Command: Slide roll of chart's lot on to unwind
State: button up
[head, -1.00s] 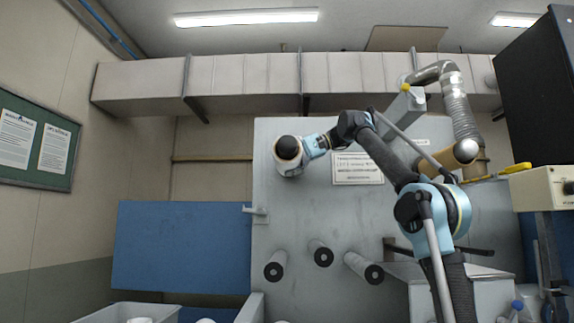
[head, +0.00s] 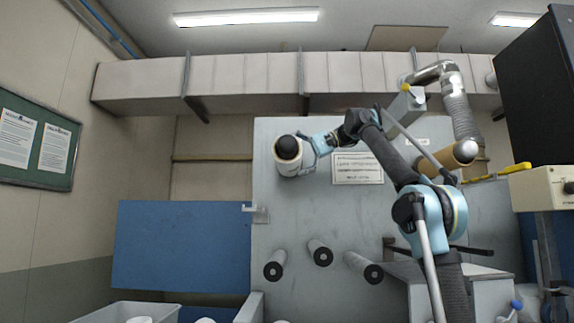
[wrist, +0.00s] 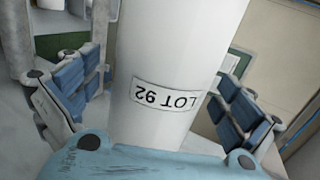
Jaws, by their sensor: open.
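A white roll (head: 289,158) with a dark end in a tan ring stands out from the upper left of the grey machine panel (head: 300,215). Its support behind is hidden. In the wrist view, the roll's label (wrist: 165,98) reads LOT 92, upside down. My gripper (head: 311,147) is at the roll's right side. In the wrist view, the blue-padded fingers of my gripper (wrist: 155,105) are spread, one on each side of the roll, with a gap at the left finger. A printed chart (head: 358,168) is on the panel right of the roll; its text is too small to read.
Several grey rollers (head: 364,267) with black ends stick out below. A brown roll (head: 464,153) is at the right, behind my arm. A grey bin (head: 100,312) with white items stands at lower left. A blue panel (head: 180,245) is left of the machine.

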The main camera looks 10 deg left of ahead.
jog(key=v, duration=0.9)
jog(key=shift+w+d, duration=0.1)
jog(key=shift+d, duration=0.1)
dwell(0.4)
